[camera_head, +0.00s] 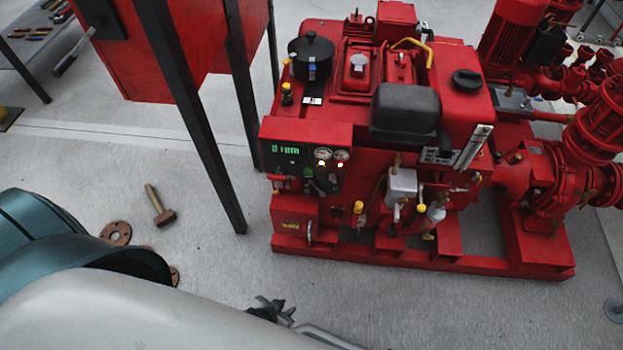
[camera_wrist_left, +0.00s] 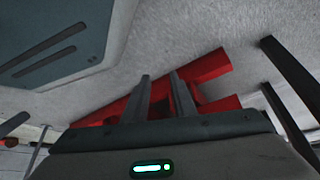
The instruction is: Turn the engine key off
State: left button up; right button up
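The red engine pumpset (camera_head: 455,85) stands right of centre in the head view. Its control panel (camera_head: 300,160) faces me, with a green display, two round gauges and small knobs or switches below. The engine key is too small to tell apart from these controls. My left gripper (camera_head: 272,310) is low in the head view, in front of and below the panel, well apart from it. In the left wrist view its two fingers (camera_wrist_left: 164,95) stand apart with nothing between them, and red structure shows beyond. My right gripper is in neither view.
A red cabinet on black legs (camera_head: 188,110) stands left of the engine, one leg close to the panel. A hammer (camera_head: 160,205) and a brown flange (camera_head: 116,233) lie on the grey floor. The floor before the engine base (camera_head: 420,262) is clear.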

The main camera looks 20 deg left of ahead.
pick_arm(q)
jog(key=w+d+r+n+t+h, duration=0.1)
jog(key=w+d+r+n+t, duration=0.1)
jog(key=w+d+r+t, duration=0.5)
jog(key=w+d+r+n+t+h, duration=0.15)
jog(key=w+d+r, duration=0.25)
jog(key=r, duration=0.6)
jog(key=w+a+r+n+t+y+p, duration=0.1)
jog(key=a+r+n+t+y, duration=0.2)
jog(key=r+n+y, duration=0.6)
notch_tip(320, 180, up, 6)
jog(key=shift+a+r+n+p, duration=0.1)
jog(key=shift+a+n+p, duration=0.2)
jog(key=shift+n, duration=0.75)
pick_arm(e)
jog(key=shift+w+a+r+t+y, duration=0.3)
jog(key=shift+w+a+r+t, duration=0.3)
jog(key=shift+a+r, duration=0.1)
pick_arm(q)
jog(key=shift+w+t, duration=0.2)
jog(key=shift+t, duration=0.05)
